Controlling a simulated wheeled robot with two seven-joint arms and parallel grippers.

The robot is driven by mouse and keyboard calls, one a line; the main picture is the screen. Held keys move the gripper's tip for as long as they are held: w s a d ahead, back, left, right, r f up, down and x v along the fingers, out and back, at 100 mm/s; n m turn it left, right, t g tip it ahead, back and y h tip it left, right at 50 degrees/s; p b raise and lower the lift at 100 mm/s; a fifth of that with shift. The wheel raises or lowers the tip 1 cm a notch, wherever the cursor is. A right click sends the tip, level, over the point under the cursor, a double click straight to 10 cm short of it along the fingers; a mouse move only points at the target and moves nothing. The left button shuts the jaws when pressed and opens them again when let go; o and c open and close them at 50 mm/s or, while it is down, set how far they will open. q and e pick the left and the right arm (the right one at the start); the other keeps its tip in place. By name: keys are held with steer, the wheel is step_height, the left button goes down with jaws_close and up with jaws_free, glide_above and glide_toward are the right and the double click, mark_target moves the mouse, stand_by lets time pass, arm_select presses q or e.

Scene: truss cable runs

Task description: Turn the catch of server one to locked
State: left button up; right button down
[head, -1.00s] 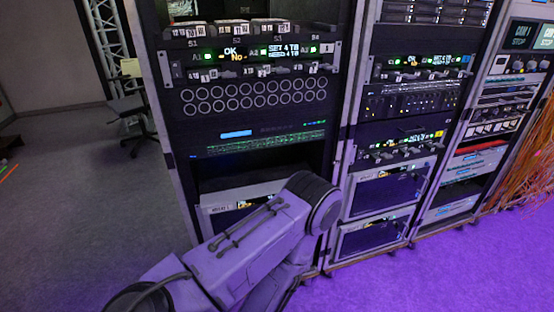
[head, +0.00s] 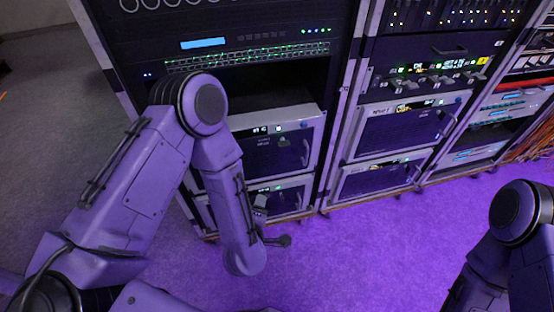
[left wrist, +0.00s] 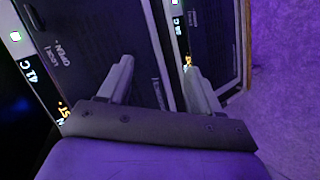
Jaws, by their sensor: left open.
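Two dark server fronts with silver frames sit low in the left rack: an upper one (head: 275,150) and a lower one (head: 287,195). I cannot tell which is server one. The left wrist view shows a front panel (left wrist: 95,30) marked LOCK and OPEN, with a "41 C" display and green light at its left. The catch's position is not clear. My left gripper (left wrist: 160,85) is open and empty, its fingers apart before the server fronts; contact cannot be told. In the head view my forearm partly covers the servers. My right gripper is out of view.
A second rack stands to the right with two similar units (head: 408,130) and projecting handles. Loose orange cables (head: 530,140) hang at the far right. The purple-lit floor (head: 370,255) before the racks is clear. My right arm is at the right edge.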

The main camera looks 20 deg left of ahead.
arm_select(q)
steer(key=w+d+n+t+y+b, duration=0.2)
steer(key=w+d+n+t+b, duration=0.15)
steer(key=w+d+n, duration=0.35)
steer(key=n+y+b, duration=0.5)
steer(key=n+b, duration=0.2)
steer(key=n, duration=1.1)
glide_toward(285, 146)
steer(key=x, duration=0.8)
steer(key=shift+w, duration=0.15)
steer(key=shift+w+a, duration=0.35)
steer(key=shift+w, duration=0.15)
steer(key=c, duration=1)
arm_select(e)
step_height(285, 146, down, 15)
